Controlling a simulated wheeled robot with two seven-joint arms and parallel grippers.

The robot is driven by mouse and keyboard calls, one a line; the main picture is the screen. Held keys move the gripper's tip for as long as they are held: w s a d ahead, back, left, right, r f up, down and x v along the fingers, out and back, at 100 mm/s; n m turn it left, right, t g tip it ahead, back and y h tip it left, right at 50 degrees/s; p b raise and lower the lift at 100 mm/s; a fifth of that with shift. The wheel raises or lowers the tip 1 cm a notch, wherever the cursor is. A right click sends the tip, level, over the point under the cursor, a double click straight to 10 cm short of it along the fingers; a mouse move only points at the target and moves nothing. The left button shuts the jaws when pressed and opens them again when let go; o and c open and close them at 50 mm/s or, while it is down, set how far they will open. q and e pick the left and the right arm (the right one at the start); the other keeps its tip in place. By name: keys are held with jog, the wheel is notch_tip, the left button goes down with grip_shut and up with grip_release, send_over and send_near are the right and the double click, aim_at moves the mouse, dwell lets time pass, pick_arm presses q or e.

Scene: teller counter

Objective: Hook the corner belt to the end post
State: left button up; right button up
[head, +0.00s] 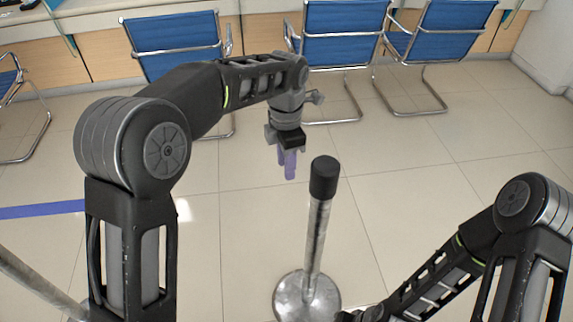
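The end post (316,235) stands upright in the middle of the head view, with a black cap (323,178) and a round metal base (306,297). A blue-violet belt strip (40,211) runs in from the left edge and passes out of sight at my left arm. My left gripper (287,172) points down, up and left of the cap in the picture and apart from it. My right gripper (350,316) is mostly cut off at the bottom edge.
A silver pole (38,283) slants across the lower left corner. Blue chairs with metal frames (345,38) (172,45) (440,32) stand along the counter (264,32) at the back. The tiled floor (420,165) right of the post is clear.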

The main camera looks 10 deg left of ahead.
pick_arm(q)
notch_tip(320, 180, up, 7)
dwell(0.3)
jog(key=shift+f, duration=0.4)
jog(key=shift+c, duration=1.3)
jog(key=f+m, duration=0.2)
jog(key=f, duration=0.3)
jog(key=s+f+m+h, duration=0.1)
jog(key=f+m, duration=0.1)
jog(key=f, duration=0.4)
jog(key=f+m, duration=0.2)
jog(key=f, duration=0.4)
jog(key=shift+s+d+m, duration=0.3)
jog(key=shift+s+d, duration=0.05)
jog(key=shift+d, duration=0.05)
grip_shut()
jog(key=s+f+m+h, duration=0.2)
jog(key=s+f+m, duration=0.35)
jog(key=f, duration=0.65)
jog(key=s+f+m, duration=0.3)
jog(key=s, duration=0.3)
jog(key=s+d+f+m, duration=0.1)
jog(key=s+f+m, duration=0.2)
jog(key=s, duration=0.4)
jog(key=s+d+f+m+h, duration=0.1)
jog(key=s+f+m, duration=0.3)
jog(key=s, duration=0.3)
jog(key=shift+s+d+f+t, duration=0.15)
jog(key=shift+s+d+t, duration=0.05)
jog(key=shift+d+t, duration=0.1)
